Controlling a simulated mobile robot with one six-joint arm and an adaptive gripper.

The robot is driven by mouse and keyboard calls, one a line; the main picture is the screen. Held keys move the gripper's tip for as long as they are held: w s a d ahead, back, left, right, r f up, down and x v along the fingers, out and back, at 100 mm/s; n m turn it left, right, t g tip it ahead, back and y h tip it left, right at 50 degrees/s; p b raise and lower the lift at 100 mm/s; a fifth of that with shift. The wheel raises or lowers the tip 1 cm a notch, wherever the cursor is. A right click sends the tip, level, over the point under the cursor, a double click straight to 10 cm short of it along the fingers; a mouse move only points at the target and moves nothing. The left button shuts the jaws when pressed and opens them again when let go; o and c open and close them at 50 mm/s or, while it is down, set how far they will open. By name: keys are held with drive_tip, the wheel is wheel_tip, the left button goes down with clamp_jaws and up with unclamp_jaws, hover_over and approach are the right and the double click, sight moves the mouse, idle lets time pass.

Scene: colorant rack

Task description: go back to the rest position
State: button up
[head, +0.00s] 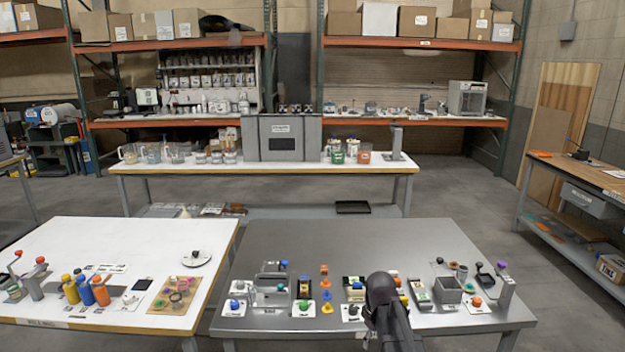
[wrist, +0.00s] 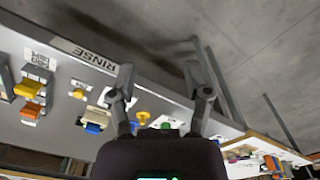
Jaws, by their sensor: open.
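My gripper shows in the wrist view (wrist: 165,85) with its two fingers spread apart and nothing between them. It is over the front edge of the grey table (wrist: 70,70), beside the label reading RINSE. In the head view my arm's dark end (head: 385,295) stands over the front of the grey table (head: 270,240), right of its middle, and covers part of what lies there. The fingertips cannot be made out in the head view.
Small coloured parts, such as a green knob (head: 304,305) and an orange piece (head: 325,282), stand along the grey table's front. A metal box (head: 447,291) is at its right. A white table (head: 120,250) stands to the left. The grey table's back half is clear.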

drive_tip(key=s+f+m+b, duration=0.1)
drive_tip(key=s+f+m, duration=0.1)
drive_tip(key=s+m, duration=0.5)
drive_tip(key=s, duration=0.5)
drive_tip(key=shift+s+m+b, duration=0.2)
drive_tip(key=shift+m+b, duration=0.1)
